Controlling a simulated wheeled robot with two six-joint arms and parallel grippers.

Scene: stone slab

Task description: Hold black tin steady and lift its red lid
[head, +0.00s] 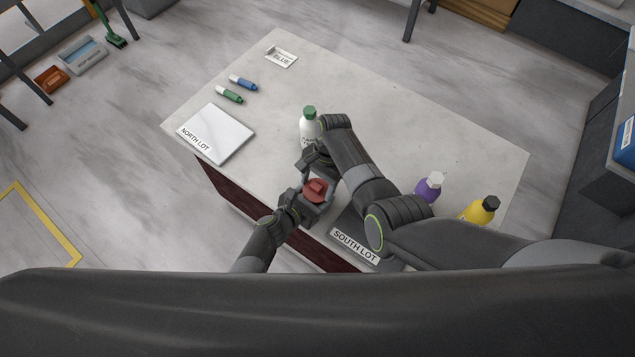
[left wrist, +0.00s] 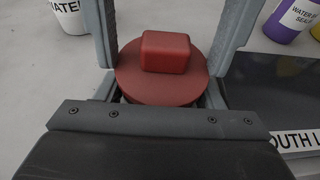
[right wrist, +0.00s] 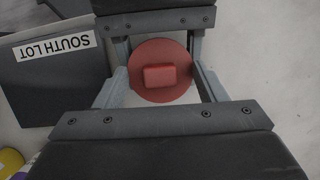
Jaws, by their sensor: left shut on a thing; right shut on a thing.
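The red lid (head: 316,188), a round disc with a block-shaped knob, sits near the table's front edge. It also shows in the left wrist view (left wrist: 165,80) and the right wrist view (right wrist: 160,75). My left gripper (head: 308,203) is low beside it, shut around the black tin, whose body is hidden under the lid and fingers. My right gripper (head: 319,176) comes from the far side, its fingers shut on opposite sides of the lid's rim; the knob is free between them. Whether lid and tin touch cannot be told.
A white bottle with green cap (head: 309,125) stands close behind my right gripper. The dark South Lot pad (head: 345,232) lies right of the lid, partly under my right arm. Purple (head: 428,189) and yellow (head: 479,211) bottles stand right. The North Lot pad (head: 217,132) lies left.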

